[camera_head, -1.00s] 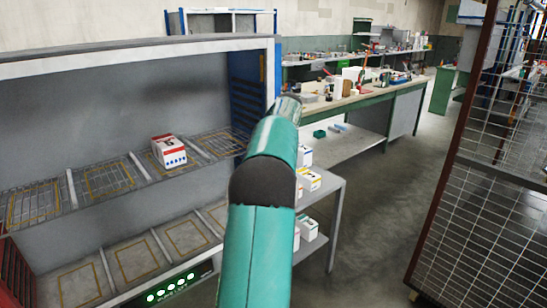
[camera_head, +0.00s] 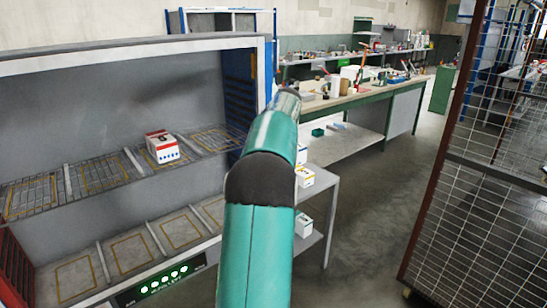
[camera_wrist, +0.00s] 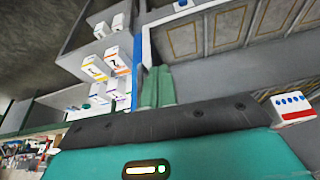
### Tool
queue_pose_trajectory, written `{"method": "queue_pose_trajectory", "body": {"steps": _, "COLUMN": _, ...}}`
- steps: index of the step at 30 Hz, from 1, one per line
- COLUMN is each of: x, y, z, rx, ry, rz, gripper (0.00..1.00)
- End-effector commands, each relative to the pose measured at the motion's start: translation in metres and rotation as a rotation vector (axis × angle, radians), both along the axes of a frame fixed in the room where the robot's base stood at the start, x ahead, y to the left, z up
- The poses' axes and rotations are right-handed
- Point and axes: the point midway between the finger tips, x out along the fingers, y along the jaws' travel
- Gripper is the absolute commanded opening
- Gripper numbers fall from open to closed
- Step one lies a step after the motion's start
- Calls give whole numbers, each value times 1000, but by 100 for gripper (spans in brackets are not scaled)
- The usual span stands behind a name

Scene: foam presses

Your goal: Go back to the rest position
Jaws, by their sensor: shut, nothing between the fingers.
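My gripper (camera_wrist: 158,88) shows in the wrist view as two green fingers side by side, shut and empty. In the head view my teal arm reaches forward up the middle, and the fingers cannot be made out there. A white box with red and blue marks (camera_head: 161,147) stands alone on the upper wire shelf of the grey rack (camera_head: 130,52), left of my arm. That box also shows at the right edge of the wrist view (camera_wrist: 291,110), apart from the fingers.
White boxes with coloured marks (camera_head: 304,177) stand on a small grey shelf unit (camera_head: 322,205) right behind my arm. A cluttered green workbench (camera_head: 350,100) is farther back. A wire mesh cage (camera_head: 480,220) stands at the right. Open floor (camera_head: 365,220) lies between.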

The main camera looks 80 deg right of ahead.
Motion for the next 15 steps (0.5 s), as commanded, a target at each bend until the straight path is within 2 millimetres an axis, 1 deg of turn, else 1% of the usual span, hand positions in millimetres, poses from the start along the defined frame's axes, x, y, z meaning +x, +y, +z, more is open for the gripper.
{"method": "queue_pose_trajectory", "body": {"steps": 1, "x": -4, "y": 2, "z": 12, "rx": -4, "ry": 0, "rz": -2, "gripper": 0}}
{"method": "queue_pose_trajectory", "body": {"steps": 9, "x": -16, "y": 13, "z": 60, "rx": -4, "ry": 0, "rz": -1, "gripper": 0}}
{"method": "queue_pose_trajectory", "body": {"steps": 12, "x": -20, "y": 16, "z": 72, "rx": -4, "ry": 0, "rz": -1, "gripper": 0}}
{"method": "queue_pose_trajectory", "body": {"steps": 15, "x": -22, "y": 18, "z": 78, "rx": -1, "ry": 0, "rz": 0, "gripper": 0}}
